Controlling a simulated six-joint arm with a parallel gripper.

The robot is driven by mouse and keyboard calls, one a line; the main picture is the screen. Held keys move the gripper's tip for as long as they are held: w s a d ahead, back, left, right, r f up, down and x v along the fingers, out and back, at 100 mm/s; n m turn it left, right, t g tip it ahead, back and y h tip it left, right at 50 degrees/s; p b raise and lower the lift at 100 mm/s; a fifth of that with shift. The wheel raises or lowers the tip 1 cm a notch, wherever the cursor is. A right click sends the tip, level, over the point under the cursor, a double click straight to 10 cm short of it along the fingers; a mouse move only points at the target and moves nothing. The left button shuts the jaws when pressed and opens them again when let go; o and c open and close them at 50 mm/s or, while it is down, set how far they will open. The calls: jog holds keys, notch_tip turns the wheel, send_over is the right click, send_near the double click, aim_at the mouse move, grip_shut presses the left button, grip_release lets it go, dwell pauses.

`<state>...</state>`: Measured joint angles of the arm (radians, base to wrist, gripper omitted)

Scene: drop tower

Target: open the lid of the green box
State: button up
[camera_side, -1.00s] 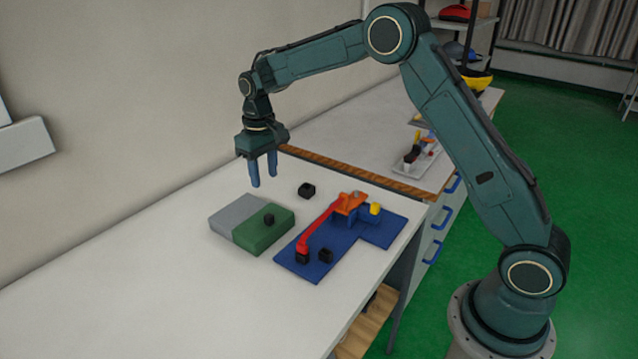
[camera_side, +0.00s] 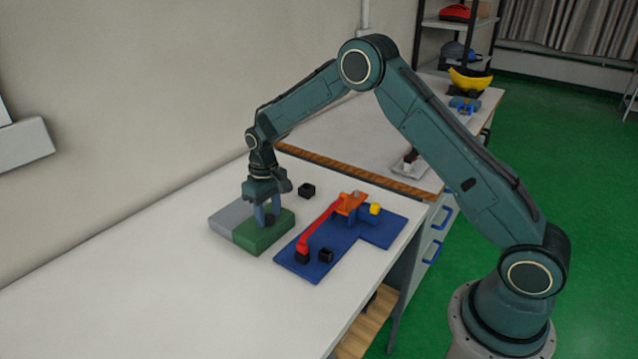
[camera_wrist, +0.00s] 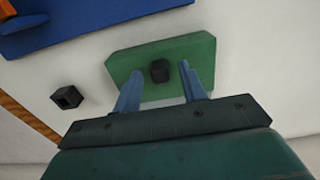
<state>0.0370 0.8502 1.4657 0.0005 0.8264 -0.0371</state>
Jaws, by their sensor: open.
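The green box (camera_side: 255,238) sits on the white table, with its green part on the right and a grey part (camera_side: 231,216) on the left. A small black knob stands on top of the green part; it shows in the wrist view (camera_wrist: 160,71). My gripper (camera_side: 268,219) is low over the green part, with its blue fingers pointing down. In the wrist view my gripper (camera_wrist: 162,84) is open, with one finger on each side of the knob. I cannot tell whether the fingers touch the green surface.
A blue board (camera_side: 335,245) with a red arm (camera_side: 317,232), an orange piece (camera_side: 349,203) and a yellow piece (camera_side: 375,208) lies to the right. A black open cube (camera_side: 307,190) stands behind the box; another (camera_side: 326,255) is on the board. The table's left front is clear.

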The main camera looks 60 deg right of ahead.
jog(key=shift+c, duration=0.2)
grip_shut()
jog(key=shift+w, duration=4.4)
jog(key=shift+o, duration=0.2)
grip_release()
notch_tip(320, 180, up, 14)
